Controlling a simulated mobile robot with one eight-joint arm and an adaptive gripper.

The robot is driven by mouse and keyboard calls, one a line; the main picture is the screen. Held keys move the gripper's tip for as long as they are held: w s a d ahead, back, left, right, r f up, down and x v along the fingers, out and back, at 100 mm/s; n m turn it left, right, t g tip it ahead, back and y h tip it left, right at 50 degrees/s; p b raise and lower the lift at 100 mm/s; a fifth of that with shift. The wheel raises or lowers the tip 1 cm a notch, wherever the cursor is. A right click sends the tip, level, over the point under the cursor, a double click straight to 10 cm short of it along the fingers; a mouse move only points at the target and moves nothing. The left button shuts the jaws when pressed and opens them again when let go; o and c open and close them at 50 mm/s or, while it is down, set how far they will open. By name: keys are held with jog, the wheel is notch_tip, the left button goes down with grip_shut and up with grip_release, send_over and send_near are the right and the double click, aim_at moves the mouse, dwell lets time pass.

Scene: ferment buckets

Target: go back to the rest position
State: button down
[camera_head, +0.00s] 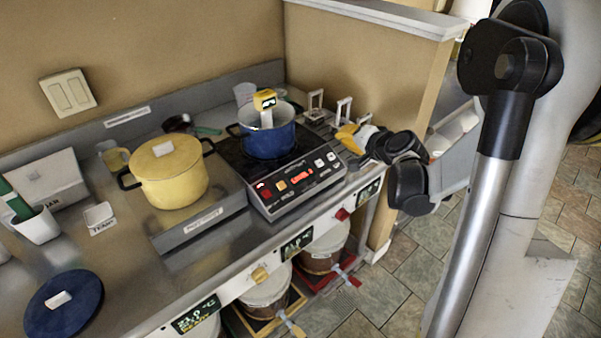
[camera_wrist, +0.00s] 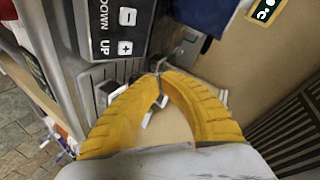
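My gripper (camera_head: 352,136) is at the right end of the counter, just right of the induction cooker (camera_head: 297,180), with its yellow fingers pointing toward the small metal stands (camera_head: 316,104). In the wrist view my gripper (camera_wrist: 159,77) has its two curved yellow fingertips together, with nothing seen held between them. The cooker's panel (camera_wrist: 122,30) with its minus and plus buttons lies just beyond the fingers there. My arm comes in from the right in the head view.
A blue pot (camera_head: 268,141) with a yellow-headed device at its rim stands on the cooker. A yellow lidded pot (camera_head: 172,178) stands left of it. A blue lid (camera_head: 62,305) lies front left. A partition wall (camera_head: 375,60) rises behind the stands. Buckets (camera_head: 325,252) sit below.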

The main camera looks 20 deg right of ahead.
jog(key=s+a+r+n+g, duration=0.25)
jog(key=s+a+r, duration=0.2)
jog(key=a, duration=0.45)
jog(key=s+a+n+g, duration=0.1)
jog(key=s+a+n, duration=0.3)
jog(key=s, duration=0.7)
jog(key=s+a+n+g+h, duration=0.1)
jog(key=s+a+n, duration=0.3)
jog(key=s, duration=0.7)
jog(key=shift+s+a+f+g, duration=0.15)
jog(key=shift+a+f+g, duration=0.05)
jog(key=shift+a+g, duration=0.55)
